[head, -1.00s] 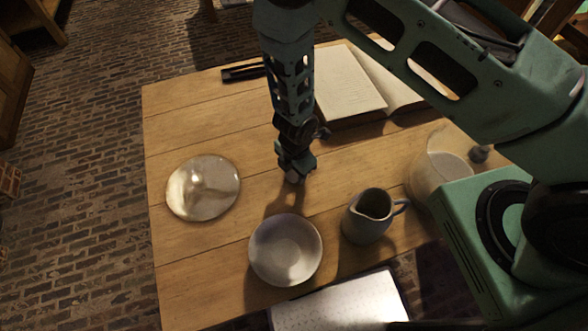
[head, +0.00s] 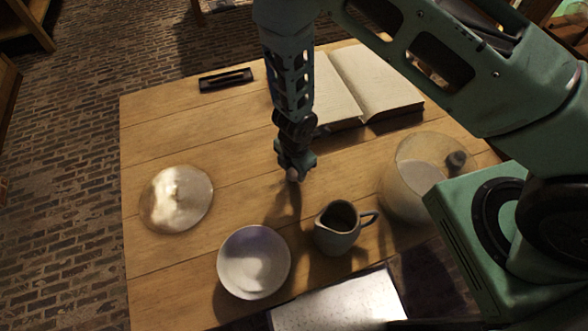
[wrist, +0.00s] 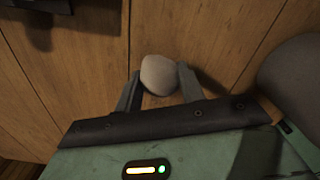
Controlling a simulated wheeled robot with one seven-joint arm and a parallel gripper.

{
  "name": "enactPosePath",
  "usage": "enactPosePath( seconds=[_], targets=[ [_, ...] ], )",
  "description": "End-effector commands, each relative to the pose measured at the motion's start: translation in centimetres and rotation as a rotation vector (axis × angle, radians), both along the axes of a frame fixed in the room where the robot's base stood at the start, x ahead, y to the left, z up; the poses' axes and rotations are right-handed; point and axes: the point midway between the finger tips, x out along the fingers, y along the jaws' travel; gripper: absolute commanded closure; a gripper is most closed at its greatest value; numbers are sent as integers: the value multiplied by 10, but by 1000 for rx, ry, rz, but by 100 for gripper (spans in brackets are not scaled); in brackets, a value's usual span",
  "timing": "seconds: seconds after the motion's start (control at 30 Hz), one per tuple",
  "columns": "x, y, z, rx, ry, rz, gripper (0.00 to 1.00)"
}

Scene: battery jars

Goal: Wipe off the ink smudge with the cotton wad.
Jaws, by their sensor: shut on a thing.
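My gripper (head: 293,172) points down over the middle of the wooden table, behind the bowl and jug. It is shut on the cotton wad (wrist: 159,75), a small rounded off-white lump between the two fingertips in the wrist view. The wad (head: 292,175) also shows as a pale spot under the fingers in the head view. It looks held above the wood, though the exact gap cannot be told. I cannot make out the ink smudge in either view.
On the table (head: 180,130) are a pale bowl (head: 254,262), a grey jug (head: 338,228), a glass jar (head: 412,178), a round shiny lid (head: 176,199), an open book (head: 385,80) and a dark narrow tray (head: 226,80). A white perforated panel (head: 340,305) is at the near edge. Bare wood lies left of my gripper.

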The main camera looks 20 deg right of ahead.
Motion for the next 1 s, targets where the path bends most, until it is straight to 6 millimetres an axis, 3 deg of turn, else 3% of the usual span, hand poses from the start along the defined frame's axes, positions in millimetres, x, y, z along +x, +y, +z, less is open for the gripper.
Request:
enactPosePath(
  seconds=[0.6, 1.0],
  targets=[
    [-6, 3, 59, 2, 0, -11, 79],
    [-6, 3, 62, 2, 0, -13, 79]
  ],
)
